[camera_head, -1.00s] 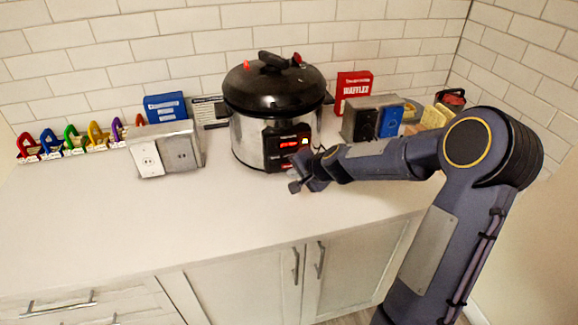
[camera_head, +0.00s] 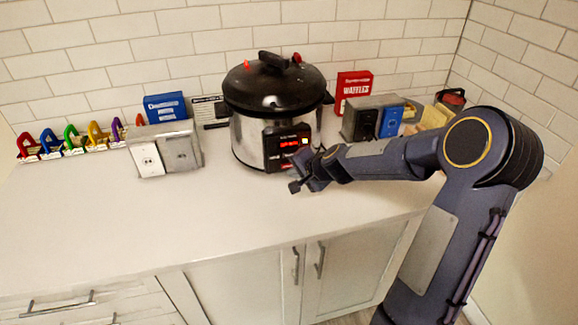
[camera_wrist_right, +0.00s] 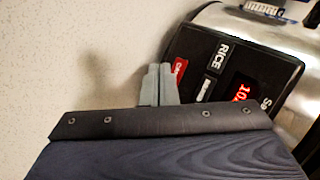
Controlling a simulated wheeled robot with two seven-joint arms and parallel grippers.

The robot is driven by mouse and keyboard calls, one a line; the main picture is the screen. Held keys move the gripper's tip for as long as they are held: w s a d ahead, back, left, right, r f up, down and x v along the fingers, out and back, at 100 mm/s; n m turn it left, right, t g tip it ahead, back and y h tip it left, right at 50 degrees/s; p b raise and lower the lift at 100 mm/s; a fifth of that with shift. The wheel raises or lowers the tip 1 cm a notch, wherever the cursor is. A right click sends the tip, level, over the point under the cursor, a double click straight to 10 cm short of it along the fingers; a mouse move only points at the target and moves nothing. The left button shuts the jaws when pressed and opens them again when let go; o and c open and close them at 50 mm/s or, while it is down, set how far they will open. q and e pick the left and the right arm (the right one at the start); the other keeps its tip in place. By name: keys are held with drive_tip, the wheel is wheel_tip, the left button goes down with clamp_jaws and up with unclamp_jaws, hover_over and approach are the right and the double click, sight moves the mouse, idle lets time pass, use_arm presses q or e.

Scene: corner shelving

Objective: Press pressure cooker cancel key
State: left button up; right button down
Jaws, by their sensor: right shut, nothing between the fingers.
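The pressure cooker (camera_head: 274,105) stands on the counter with its black lid on. Its black control panel (camera_head: 274,148) has a lit red display and faces the front. In the right wrist view the panel (camera_wrist_right: 208,50) shows a RICE label, red digits and a red key label (camera_wrist_right: 179,67), probably cancel, partly readable. My right gripper (camera_head: 294,187) is just in front of the panel's lower edge. Its fingers (camera_wrist_right: 157,84) are shut and empty, beside the red label at its left; contact cannot be told. My left gripper is not in view.
A grey switch box (camera_head: 165,148) stands left of the cooker. A dark box with a blue front (camera_head: 390,122) and a red waffles box (camera_head: 353,88) stand to its right. Coloured padlock-like items (camera_head: 72,140) line the back left. The front of the counter (camera_head: 130,220) is clear.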

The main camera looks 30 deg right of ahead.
drive_tip(key=shift+w, duration=0.2)
idle(0.4)
drive_tip(key=shift+w+d, duration=0.1)
drive_tip(key=shift+w, duration=0.15)
drive_tip(key=shift+w+d, duration=0.1)
drive_tip(key=shift+w, duration=0.2)
idle(0.6)
drive_tip(key=shift+s+b, duration=0.35)
drive_tip(key=shift+s, duration=0.4)
